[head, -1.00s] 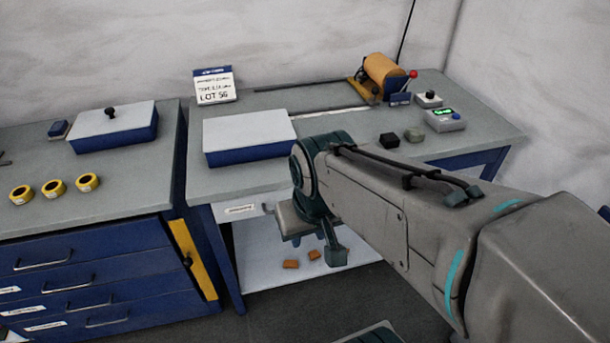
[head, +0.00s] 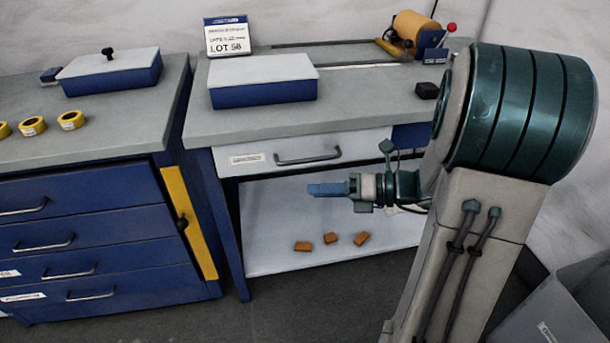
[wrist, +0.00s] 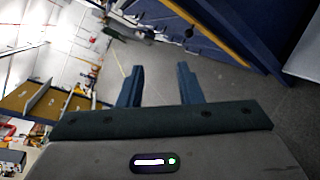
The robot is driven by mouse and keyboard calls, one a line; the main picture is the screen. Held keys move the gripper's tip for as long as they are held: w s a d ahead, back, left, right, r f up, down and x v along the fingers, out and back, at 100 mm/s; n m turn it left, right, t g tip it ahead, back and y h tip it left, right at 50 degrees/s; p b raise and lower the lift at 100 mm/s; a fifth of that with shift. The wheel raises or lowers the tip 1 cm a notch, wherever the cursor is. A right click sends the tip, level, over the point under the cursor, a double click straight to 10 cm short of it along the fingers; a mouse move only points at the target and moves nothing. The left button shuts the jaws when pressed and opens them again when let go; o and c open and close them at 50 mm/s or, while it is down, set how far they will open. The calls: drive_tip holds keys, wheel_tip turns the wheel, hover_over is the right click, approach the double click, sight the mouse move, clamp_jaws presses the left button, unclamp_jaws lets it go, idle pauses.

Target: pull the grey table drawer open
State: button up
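The grey table drawer (head: 270,158) is under the right-hand worktop in the head view. Its front looks flush with the table, with a white label at its left and a dark bar handle (head: 308,157) at its middle. My gripper (head: 318,189) is below and in front of the handle, apart from it, pointing left. In the wrist view my gripper (wrist: 160,85) has its two blue fingers spread apart, with nothing between them. The wrist view shows neither the drawer front nor its handle clearly.
A blue cabinet (head: 80,215) with several handled drawers and a yellow strip stands at the left. A white lower shelf (head: 290,225) holds orange blocks (head: 331,238). A blue box with a pale lid (head: 262,80) sits on the worktop. A grey bin (head: 570,305) stands at the lower right.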

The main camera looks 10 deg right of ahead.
sight(312, 161)
drive_tip(key=w+d+f+m+t+b, duration=0.55)
drive_tip(key=d+m+t, duration=0.25)
drive_tip(key=d+m, duration=0.25)
drive_tip(key=shift+m+h, duration=0.25)
drive_tip(key=shift+h, duration=0.25)
drive_tip(key=b+x, duration=0.2)
drive_tip(key=x, duration=1.2)
drive_tip(key=shift+a+f, duration=0.1)
clamp_jaws()
